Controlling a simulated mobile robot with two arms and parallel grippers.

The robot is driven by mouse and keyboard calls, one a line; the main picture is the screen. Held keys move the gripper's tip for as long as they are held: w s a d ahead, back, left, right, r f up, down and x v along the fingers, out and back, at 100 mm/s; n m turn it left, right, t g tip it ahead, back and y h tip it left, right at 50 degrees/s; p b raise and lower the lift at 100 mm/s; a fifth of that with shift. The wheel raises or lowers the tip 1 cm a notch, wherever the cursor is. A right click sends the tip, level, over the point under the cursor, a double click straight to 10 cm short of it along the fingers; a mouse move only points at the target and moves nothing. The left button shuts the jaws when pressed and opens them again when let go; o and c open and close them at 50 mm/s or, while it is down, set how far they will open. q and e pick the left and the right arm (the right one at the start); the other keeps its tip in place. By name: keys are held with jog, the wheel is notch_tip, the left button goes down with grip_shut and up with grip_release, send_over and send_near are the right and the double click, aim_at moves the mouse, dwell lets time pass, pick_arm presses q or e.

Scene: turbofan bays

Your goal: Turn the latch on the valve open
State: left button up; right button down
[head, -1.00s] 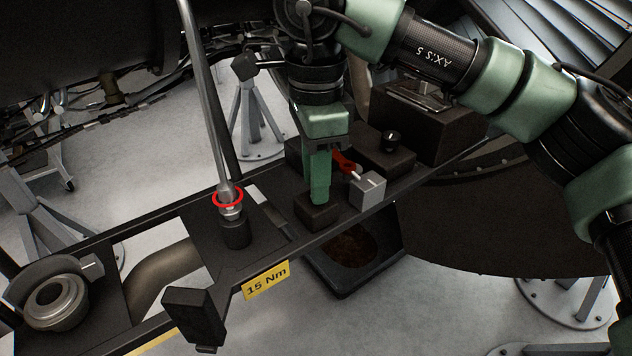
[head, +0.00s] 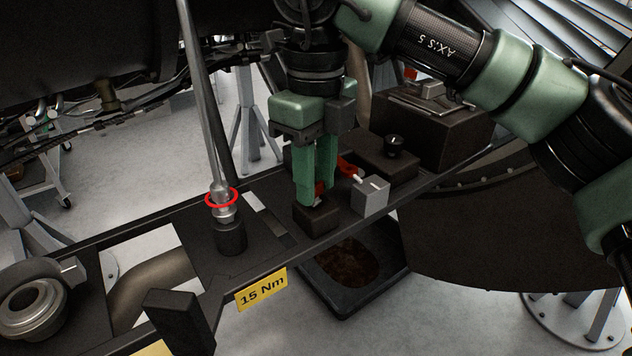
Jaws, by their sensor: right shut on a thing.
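My right gripper (head: 316,198) points down with its two green fingers over a small black block (head: 318,221) on the dark rail. A bit of red (head: 320,188) shows between the fingers, and the gripper is shut on it. I take it to be the valve's latch; the fingers hide most of it, so its angle is unclear. Another red piece (head: 347,169) shows just right of the fingers, behind a grey cube (head: 370,197) with white marks. My left gripper is not in view.
A tall metal rod with a red ring (head: 221,198) stands left of the gripper. Black boxes (head: 440,125) sit to the right. A yellow "15 Nm" label (head: 261,291) is on the rail's front. A dark tray (head: 352,268) lies below.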

jog(key=shift+m+b, duration=0.4)
jog(key=shift+m, duration=1.1)
jog(key=shift+r, duration=0.1)
jog(key=c, duration=1.1)
grip_release()
notch_tip(320, 180, up, 8)
jog(key=shift+f, duration=0.15)
